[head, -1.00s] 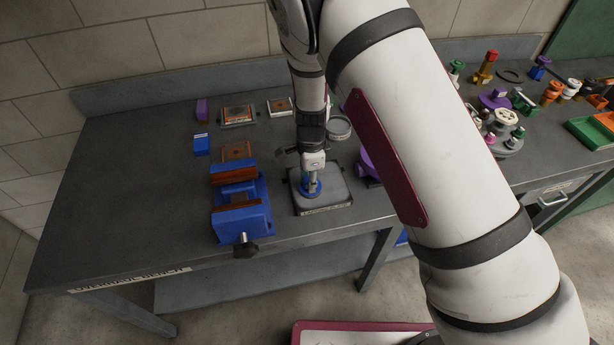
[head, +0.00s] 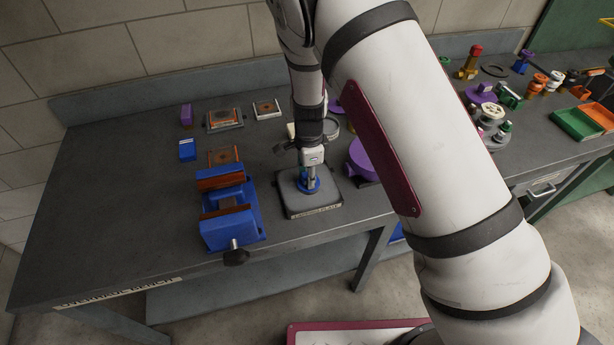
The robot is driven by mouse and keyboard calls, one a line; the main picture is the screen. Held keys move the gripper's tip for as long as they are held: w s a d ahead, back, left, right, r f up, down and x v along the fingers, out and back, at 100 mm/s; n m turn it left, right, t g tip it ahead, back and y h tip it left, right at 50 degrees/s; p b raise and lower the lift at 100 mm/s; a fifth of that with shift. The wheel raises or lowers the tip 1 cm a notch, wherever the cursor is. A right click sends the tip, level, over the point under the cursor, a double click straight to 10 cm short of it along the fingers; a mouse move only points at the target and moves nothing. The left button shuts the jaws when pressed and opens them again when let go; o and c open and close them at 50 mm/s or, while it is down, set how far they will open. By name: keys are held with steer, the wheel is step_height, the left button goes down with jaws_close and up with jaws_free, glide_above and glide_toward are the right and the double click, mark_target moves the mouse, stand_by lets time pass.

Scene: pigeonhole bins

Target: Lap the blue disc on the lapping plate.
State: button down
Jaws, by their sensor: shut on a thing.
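The lapping plate (head: 325,207) is a grey square plate with a label on its front edge, on the bench. The blue disc (head: 309,186) is on it, near its middle, under my gripper. My gripper (head: 311,176) points straight down and is shut on the disc, seemingly by a stem on its top. The fingers hide part of the disc. I cannot tell whether its underside touches the plate everywhere.
A blue vise (head: 228,228) with brown jaws stands left of the plate. A purple round thing (head: 362,158) stands close on the right, partly behind my arm. Small blocks and framed plates lie behind. Bins and parts (head: 580,124) are at the far right.

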steer(key=shift+w, duration=0.1)
steer(key=shift+w+d+b, duration=0.4)
steer(key=shift+w, duration=0.35)
steer(key=shift+w+d+b, duration=0.35)
steer(key=shift+w+d, duration=0.05)
steer(key=shift+w, duration=0.3)
steer(key=shift+s+d+p, duration=0.65)
steer(key=shift+s+d, duration=0.2)
steer(key=shift+s, duration=0.2)
steer(key=shift+s+a+p, duration=0.2)
steer(key=shift+s+p, duration=0.5)
steer(key=shift+s, duration=0.6)
steer(key=shift+w+a+b, duration=0.45)
steer(key=shift+w+a, duration=0.15)
steer(key=shift+a, duration=0.2)
steer(key=shift+w+a+b, duration=0.25)
steer(key=shift+w+a, duration=0.1)
steer(key=shift+a, duration=0.4)
steer(key=shift+w+a+b, duration=0.3)
steer(key=shift+w+a, duration=0.05)
steer(key=shift+a, duration=0.4)
steer(key=shift+w+a+b, duration=0.25)
steer(key=shift+w+a, duration=0.1)
steer(key=shift+a, duration=0.4)
steer(key=shift+s+a+p, duration=0.25)
steer(key=shift+s+p, duration=0.45)
steer(key=shift+s, duration=0.55)
steer(key=shift+s+d, duration=0.1)
